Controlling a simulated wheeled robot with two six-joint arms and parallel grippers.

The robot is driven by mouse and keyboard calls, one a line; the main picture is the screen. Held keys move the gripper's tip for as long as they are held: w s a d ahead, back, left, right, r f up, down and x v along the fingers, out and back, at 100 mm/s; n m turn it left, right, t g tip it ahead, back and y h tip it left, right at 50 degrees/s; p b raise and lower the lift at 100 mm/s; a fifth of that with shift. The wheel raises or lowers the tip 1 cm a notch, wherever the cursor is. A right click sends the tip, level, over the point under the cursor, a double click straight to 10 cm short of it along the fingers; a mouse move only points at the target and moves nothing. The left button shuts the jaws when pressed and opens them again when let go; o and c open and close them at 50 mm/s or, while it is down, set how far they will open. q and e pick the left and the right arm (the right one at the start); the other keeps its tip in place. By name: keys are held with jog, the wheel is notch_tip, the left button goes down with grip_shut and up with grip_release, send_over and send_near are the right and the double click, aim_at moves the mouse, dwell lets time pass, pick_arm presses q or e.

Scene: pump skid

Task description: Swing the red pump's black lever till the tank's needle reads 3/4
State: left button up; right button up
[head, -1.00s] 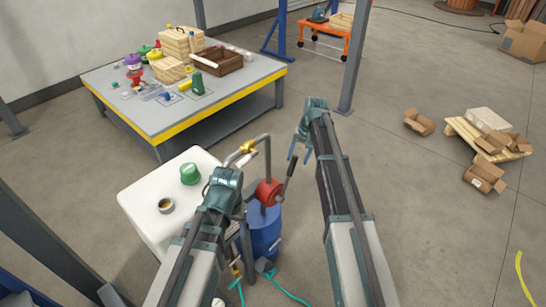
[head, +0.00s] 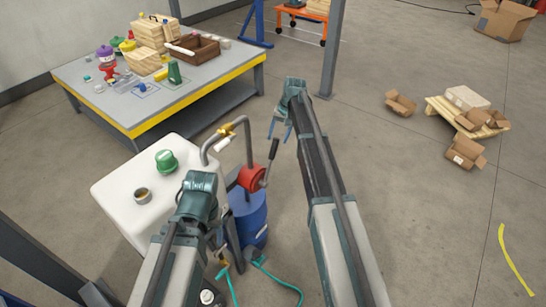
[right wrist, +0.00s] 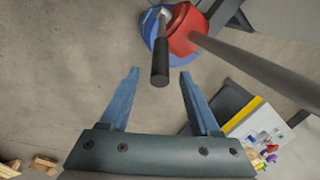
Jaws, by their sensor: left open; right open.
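The red pump (head: 251,177) stands on the blue drum (head: 248,217), with its black lever (head: 272,152) pointing up and to the right in the head view. The white tank (head: 125,187) is left of the drum; I cannot make out its needle. My right gripper (head: 279,131) is open, just beyond the lever's tip. In the right wrist view the black lever grip (right wrist: 160,64) lies ahead of the open, empty fingers (right wrist: 160,76), and the red pump (right wrist: 184,30) is behind it.
A green cap (head: 166,161) and a small round fitting (head: 142,195) are on the tank top. A pipe with a yellow fitting (head: 226,130) rises beside the pump. Teal hose (head: 285,285) lies on the floor.

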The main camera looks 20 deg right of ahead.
aim_at(273, 151)
jog(key=b+x, duration=0.7)
jog(key=x, duration=0.1)
jog(key=shift+a+f, duration=0.1)
jog(key=shift+f, duration=0.25)
jog(key=shift+r, duration=0.1)
grip_shut()
dwell(0.9)
